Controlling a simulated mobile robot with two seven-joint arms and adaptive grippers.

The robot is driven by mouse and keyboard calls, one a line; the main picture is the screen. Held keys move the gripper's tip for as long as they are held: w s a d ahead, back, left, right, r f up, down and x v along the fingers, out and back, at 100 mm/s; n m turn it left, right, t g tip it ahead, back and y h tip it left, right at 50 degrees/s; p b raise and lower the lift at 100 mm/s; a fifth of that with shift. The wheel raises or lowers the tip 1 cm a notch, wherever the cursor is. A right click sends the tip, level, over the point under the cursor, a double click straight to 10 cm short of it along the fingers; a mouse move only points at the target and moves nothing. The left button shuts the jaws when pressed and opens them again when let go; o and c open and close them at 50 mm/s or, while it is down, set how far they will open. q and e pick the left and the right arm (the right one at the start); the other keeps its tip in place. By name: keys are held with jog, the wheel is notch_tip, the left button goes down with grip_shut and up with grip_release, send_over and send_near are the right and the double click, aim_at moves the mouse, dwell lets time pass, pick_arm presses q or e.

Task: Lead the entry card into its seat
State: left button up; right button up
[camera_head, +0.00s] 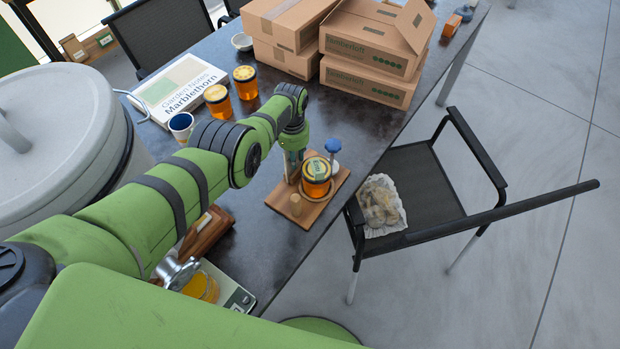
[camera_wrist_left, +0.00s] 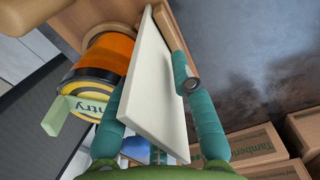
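The entry card (camera_wrist_left: 155,85) is a pale flat plate between the two teal fingers of my left gripper (camera_wrist_left: 152,80). The fingers look closed on it, though the contact on the far side is hidden. The card's far end reaches the wooden stand (camera_wrist_left: 120,10), and I cannot tell whether it is in a slot. In the head view my left gripper (camera_head: 293,158) points down over the stand's board (camera_head: 322,207), beside an orange honey jar (camera_head: 316,178). The jar also shows in the wrist view (camera_wrist_left: 108,58). The seat is hidden. My right gripper is out of view.
A chair (camera_head: 420,180) stands right of the table.

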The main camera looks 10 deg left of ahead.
pick_arm(q)
jog(key=shift+r+p, duration=0.3)
jog(key=shift+r+p, duration=1.5)
jog(key=o, duration=0.5)
jog(key=shift+o, duration=0.2)
jog(key=o, duration=0.4)
jog(key=shift+o, duration=0.5)
jog(key=o, duration=0.3)
